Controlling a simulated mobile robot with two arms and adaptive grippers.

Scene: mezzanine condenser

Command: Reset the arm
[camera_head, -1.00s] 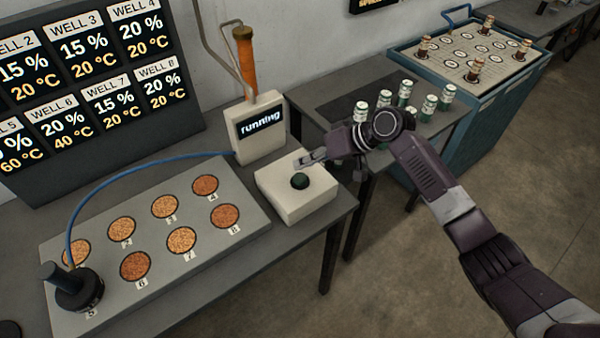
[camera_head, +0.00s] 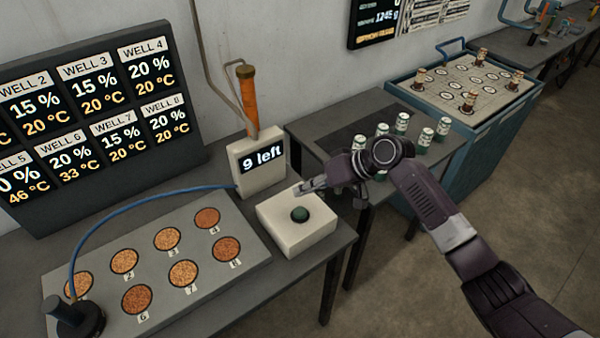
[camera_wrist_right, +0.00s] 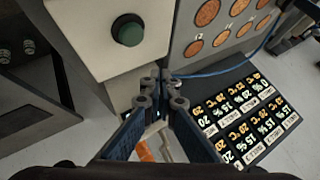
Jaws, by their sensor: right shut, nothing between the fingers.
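My right gripper (camera_head: 303,189) is shut and empty. It hangs above the back edge of a pale box (camera_head: 285,237) with a dark green button (camera_head: 299,214). In the right wrist view the shut fingertips (camera_wrist_right: 163,75) point toward the box's edge, apart from the green button (camera_wrist_right: 128,30). My right arm reaches in from the lower right of the head view. My left gripper is not in view.
A display box (camera_head: 262,165) reads "9 left". A grey plate (camera_head: 215,258) holds several round wells, with a black knob (camera_head: 75,318) on a blue cable. White-green cans (camera_head: 402,122) stand on the right table. A blue crate (camera_head: 480,125) stands beyond. A well board (camera_head: 100,115) leans behind.

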